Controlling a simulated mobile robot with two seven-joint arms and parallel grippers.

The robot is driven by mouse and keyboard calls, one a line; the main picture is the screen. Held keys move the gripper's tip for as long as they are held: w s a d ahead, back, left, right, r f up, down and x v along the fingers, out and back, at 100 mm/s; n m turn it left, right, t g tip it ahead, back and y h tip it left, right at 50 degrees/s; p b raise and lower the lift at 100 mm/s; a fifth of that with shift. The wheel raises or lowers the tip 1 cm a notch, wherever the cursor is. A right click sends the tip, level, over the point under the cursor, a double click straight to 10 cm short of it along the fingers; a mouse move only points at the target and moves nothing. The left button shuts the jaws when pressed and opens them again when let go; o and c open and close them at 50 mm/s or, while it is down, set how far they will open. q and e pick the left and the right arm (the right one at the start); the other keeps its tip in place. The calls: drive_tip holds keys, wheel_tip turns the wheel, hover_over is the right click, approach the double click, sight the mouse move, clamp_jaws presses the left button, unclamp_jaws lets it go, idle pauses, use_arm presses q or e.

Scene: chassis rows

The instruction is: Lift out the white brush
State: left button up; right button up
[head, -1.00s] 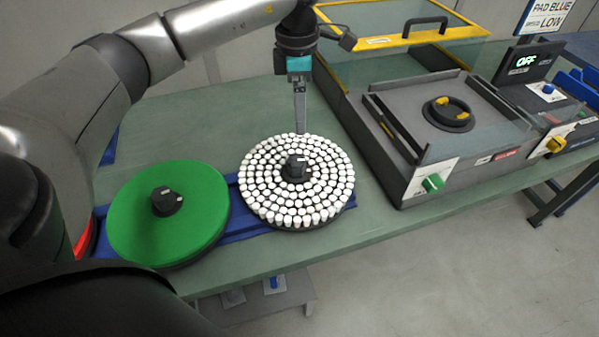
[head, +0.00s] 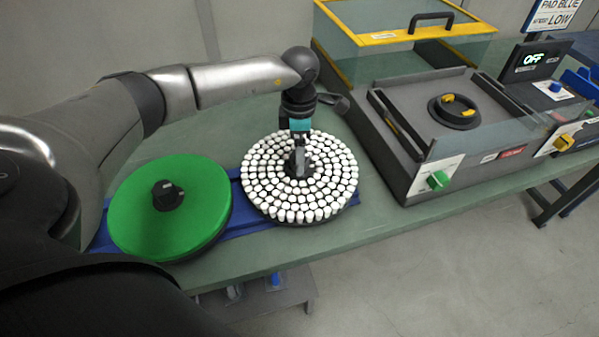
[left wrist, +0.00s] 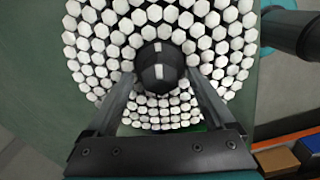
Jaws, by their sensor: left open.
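The white brush (head: 275,198) is a round disc of white tufts with a dark knob (head: 303,168) at its centre. It lies on the blue rack (head: 233,222) on the bench, right of the green disc. My left gripper (head: 298,165) is over the brush at the knob. In the left wrist view the open fingers (left wrist: 160,82) point at the knob (left wrist: 159,66), one on each side of its near part, above the white tufts (left wrist: 205,45). I cannot tell whether they touch the knob. My right gripper is not in view.
A green disc (head: 205,215) with a dark knob lies left of the brush on the blue rack. The bench (head: 300,250) is bare in front.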

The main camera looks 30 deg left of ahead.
use_arm(q)
drive_tip(key=shift+f, duration=0.65)
clamp_jaws()
idle(0.4)
drive_tip(key=shift+w+r, duration=0.15)
